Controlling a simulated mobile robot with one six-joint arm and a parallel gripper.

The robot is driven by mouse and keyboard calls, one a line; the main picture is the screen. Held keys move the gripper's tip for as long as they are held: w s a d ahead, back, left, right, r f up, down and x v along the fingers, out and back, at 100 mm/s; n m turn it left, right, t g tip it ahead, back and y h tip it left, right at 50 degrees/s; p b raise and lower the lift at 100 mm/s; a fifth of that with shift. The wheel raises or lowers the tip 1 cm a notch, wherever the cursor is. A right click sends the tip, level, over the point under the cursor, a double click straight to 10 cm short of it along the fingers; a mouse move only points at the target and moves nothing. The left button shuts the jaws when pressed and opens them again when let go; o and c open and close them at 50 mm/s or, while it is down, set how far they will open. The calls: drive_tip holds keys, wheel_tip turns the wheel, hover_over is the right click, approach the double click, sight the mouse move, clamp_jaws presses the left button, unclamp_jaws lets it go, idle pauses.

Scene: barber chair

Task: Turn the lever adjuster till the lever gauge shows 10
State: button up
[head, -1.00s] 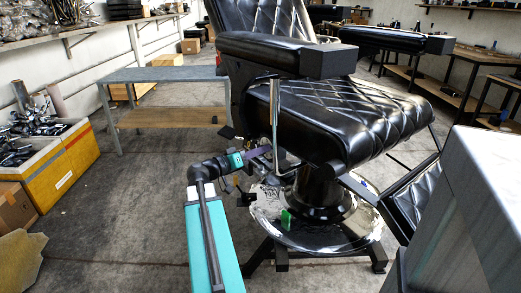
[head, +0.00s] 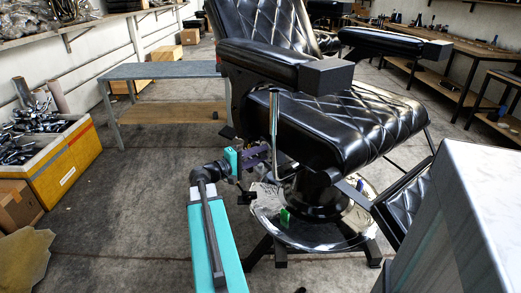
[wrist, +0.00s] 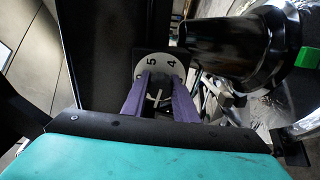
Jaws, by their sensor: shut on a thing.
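The black barber chair (head: 345,125) stands in the middle of the head view, with a chrome lever (head: 275,120) hanging at its side. My gripper (head: 262,153) is under the seat's near side, by the lever's lower end. In the wrist view, my gripper's purple fingers (wrist: 160,92) are closed around a small pale adjuster (wrist: 157,98), mostly hidden between them. Just beyond the fingertips is a round light-grey gauge (wrist: 161,62) with the numerals 5 and 4 visible. Its lower part is covered by the fingers, and I cannot read which value it indicates.
The chair's dark pedestal (wrist: 225,50) is close right of the fingers in the wrist view. The chrome base disc (head: 325,235) spreads below. A grey table (head: 160,71) and a yellow crate (head: 75,165) stand left, with open floor between.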

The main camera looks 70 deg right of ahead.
drive_tip(key=n+p, duration=0.5)
drive_tip(key=n, duration=0.1)
drive_tip(key=shift+r+p, duration=0.15)
drive_tip(key=shift+p, duration=0.15)
drive_tip(key=n+p, duration=0.3)
drive_tip(key=shift+n, duration=0.4)
drive_tip(key=shift+f+n, duration=0.2)
drive_tip(key=shift+n, duration=0.1)
drive_tip(key=shift+f+p, duration=0.1)
drive_tip(key=shift+p, duration=0.2)
drive_tip(key=o, duration=1.1)
drive_tip(key=shift+c, duration=0.2)
drive_tip(key=v, duration=1.3)
drive_tip(key=shift+w+a+b, duration=0.25)
drive_tip(key=shift+w+b, duration=0.1)
drive_tip(key=shift+b, duration=0.1)
